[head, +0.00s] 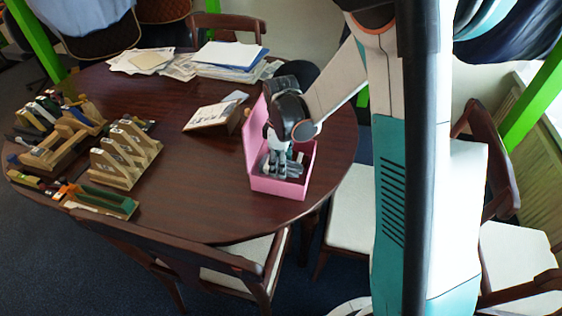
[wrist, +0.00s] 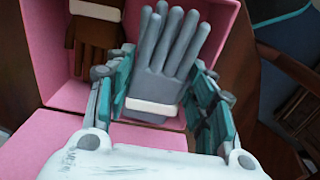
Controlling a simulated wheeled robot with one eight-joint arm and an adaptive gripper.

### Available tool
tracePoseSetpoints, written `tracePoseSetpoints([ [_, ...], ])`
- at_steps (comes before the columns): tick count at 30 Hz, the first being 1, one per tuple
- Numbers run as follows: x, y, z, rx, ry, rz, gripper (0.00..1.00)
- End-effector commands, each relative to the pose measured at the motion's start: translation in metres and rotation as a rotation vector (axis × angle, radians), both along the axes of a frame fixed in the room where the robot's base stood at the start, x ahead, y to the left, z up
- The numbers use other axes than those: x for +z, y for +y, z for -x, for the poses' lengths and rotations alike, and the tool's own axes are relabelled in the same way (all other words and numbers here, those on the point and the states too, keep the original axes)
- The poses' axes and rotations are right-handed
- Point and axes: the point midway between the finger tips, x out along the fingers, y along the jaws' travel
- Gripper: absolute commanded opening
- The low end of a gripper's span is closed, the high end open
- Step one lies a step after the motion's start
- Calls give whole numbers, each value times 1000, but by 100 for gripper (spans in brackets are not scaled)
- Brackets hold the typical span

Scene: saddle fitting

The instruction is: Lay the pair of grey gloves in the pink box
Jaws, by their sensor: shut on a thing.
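The pink box (head: 277,186) stands open on the table near its right edge, its lid raised at the left. My gripper (head: 282,165) reaches down into the box from above. In the wrist view, my gripper (wrist: 162,92) has its teal fingers on both sides of the pair of grey gloves (wrist: 168,62) and is shut on them near the white cuff. The glove fingers point away from my wrist. The gloves are over or inside the box; whether they touch its floor cannot be told. A brown glove pair (wrist: 97,35) lies in the box beside them.
Wooden racks (head: 124,155) with small items stand at the table's left. Papers and a blue folder (head: 231,57) lie at the back. A tilted framed stand (head: 214,116) is just left of the box. The table's front middle is clear, with chairs around.

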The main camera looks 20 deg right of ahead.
Motion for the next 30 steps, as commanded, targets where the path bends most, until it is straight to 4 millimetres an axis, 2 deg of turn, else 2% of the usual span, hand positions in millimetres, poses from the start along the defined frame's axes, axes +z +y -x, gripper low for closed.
tracePoseSetpoints([
  [30,-6,0,0,0,0,0,26],
])
